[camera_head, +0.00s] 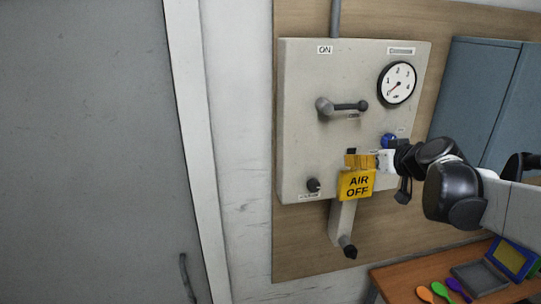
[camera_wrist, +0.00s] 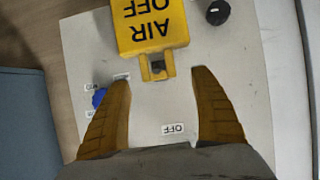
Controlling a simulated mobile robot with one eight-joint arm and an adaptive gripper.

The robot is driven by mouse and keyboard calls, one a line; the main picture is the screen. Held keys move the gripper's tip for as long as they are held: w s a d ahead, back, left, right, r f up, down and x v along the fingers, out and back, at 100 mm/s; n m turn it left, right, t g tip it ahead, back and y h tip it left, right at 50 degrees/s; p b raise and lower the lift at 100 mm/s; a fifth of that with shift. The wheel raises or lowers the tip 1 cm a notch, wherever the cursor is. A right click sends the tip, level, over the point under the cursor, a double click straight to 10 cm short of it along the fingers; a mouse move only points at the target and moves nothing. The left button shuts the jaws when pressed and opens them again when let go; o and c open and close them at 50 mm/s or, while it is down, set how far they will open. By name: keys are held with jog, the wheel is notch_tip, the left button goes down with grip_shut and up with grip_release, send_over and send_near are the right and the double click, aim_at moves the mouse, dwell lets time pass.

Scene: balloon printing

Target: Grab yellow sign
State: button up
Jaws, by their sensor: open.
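The yellow sign (camera_head: 356,184) reads "AIR OFF" and hangs on the lower front of a grey control panel. In the wrist view the sign (camera_wrist: 151,22) shows upside down, with a narrow tab around a dark peg (camera_wrist: 158,67) at its edge. My gripper (camera_head: 362,160) is at the top of the sign in the head view. In the wrist view my gripper (camera_wrist: 158,78) has its two yellow-brown fingers spread, one on each side of the tab, with gaps visible. It holds nothing. In the head view the fingers partly cover the sign's upper end.
The grey panel (camera_head: 300,100) carries a pressure gauge (camera_head: 397,83), a lever handle (camera_head: 343,107), a blue knob (camera_head: 388,140) and a black knob (camera_head: 313,185). A pipe with a dark end (camera_head: 347,245) is below the sign.

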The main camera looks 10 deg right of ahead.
jog(key=x, duration=0.3)
jog(key=shift+w+d+f, duration=0.15)
jog(key=shift+w, duration=0.15)
jog(key=shift+s, duration=0.25)
jog(key=shift+c, duration=0.9)
jog(key=shift+w, duration=0.1)
jog(key=c, duration=1.3)
